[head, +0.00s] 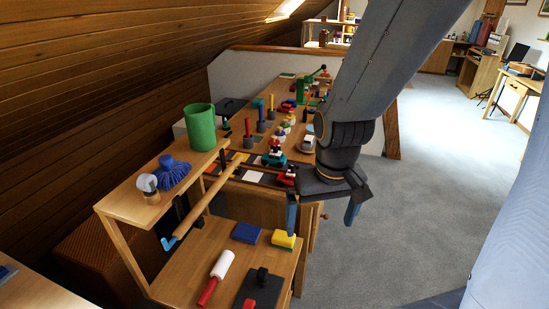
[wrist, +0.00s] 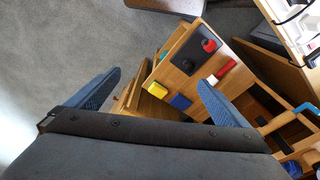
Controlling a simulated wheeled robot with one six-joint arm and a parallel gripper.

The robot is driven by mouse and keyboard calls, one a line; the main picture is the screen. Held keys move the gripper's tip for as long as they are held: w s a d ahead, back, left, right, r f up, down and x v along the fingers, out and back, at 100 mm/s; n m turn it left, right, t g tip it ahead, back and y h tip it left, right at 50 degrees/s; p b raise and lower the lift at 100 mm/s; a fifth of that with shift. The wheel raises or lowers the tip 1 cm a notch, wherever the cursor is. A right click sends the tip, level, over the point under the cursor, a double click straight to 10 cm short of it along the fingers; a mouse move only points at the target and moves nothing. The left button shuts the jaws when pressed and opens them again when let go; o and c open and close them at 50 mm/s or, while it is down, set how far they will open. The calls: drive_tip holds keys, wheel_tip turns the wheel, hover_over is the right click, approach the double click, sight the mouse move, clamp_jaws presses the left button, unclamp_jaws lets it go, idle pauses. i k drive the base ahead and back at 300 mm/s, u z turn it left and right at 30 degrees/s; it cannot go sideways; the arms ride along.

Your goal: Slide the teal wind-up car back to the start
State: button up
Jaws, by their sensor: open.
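A small teal toy (head: 273,159) with red and white parts on top, which looks like the teal wind-up car, is on the long wooden table in the head view. It stands near a strip of dark, white and orange squares (head: 249,175). A red toy car (head: 287,178) stands just in front of it. My gripper (head: 321,213) is open and empty, in front of and to the right of the cars, apart from them. The wrist view also shows my open gripper (wrist: 159,78); no teal car can be made out there.
Carpet at right is clear.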

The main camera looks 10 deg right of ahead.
sight(279, 160)
drive_tip(key=k, duration=0.55)
drive_tip(key=z, duration=0.95)
drive_tip(key=i, duration=1.15)
drive_tip(key=u, duration=0.55)
drive_tip(key=i, duration=0.45)
drive_tip(key=u, duration=0.55)
